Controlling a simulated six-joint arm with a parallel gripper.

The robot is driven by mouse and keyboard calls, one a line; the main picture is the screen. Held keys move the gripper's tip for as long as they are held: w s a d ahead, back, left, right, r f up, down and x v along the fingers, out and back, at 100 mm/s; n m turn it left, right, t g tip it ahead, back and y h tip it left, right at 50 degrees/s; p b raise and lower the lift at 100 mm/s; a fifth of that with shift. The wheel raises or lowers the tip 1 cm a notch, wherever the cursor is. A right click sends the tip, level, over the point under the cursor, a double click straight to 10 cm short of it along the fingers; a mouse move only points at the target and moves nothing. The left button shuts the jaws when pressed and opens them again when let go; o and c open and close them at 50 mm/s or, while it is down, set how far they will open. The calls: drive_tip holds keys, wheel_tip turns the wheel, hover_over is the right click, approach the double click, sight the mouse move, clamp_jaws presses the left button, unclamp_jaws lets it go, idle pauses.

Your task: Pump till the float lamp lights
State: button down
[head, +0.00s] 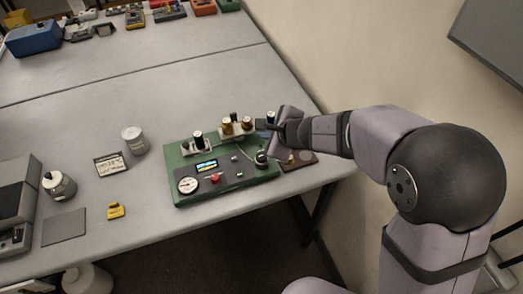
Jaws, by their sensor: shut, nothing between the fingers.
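A green-based apparatus (235,192) stands near the front edge of the table. Its dark panel carries a white round dial (188,185), a small lit display (207,166), a red knob (215,178) and a black round knob (261,158). Black- and brass-coloured cylinders (227,126) stand along its back. I cannot make out which part is the pump or the float lamp, or whether a lamp is lit. My gripper (273,127) is at the back right of the apparatus, shut and empty; its fingertips are small and partly hidden, and I cannot tell whether they touch anything.
Left of the apparatus are a white canister (133,140), a label card (111,164), a yellow block (116,211) and a grey mat (64,228). Several devices and a blue box (33,39) stand at the far end. The middle of the table (170,85) is clear.

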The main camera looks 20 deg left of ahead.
drive_tip(key=shift+r+p, duration=0.5)
drive_tip(key=shift+r, duration=0.25)
drive_tip(key=shift+f, duration=0.1)
drive_tip(key=b, duration=0.9)
approach(261, 155)
drive_tip(key=w+a, duration=0.1)
drive_tip(key=w+a+f, duration=0.1)
drive_tip(key=a, duration=0.1)
drive_tip(key=w+a+f, duration=0.1)
drive_tip(key=shift+a+f, duration=0.1)
drive_tip(key=shift+a, duration=0.25)
drive_tip(key=shift+f, duration=0.2)
idle(0.8)
drive_tip(key=shift+f+b, duration=0.25)
drive_tip(key=shift+b, duration=0.05)
drive_tip(key=shift+s+d+f+b, duration=0.1)
drive_tip(key=shift+f+b, duration=0.85)
drive_tip(key=shift+f, duration=0.05)
idle(1.6)
drive_tip(key=shift+r, duration=0.1)
drive_tip(key=shift+r+p, duration=1.15)
drive_tip(key=shift+r, duration=0.15)
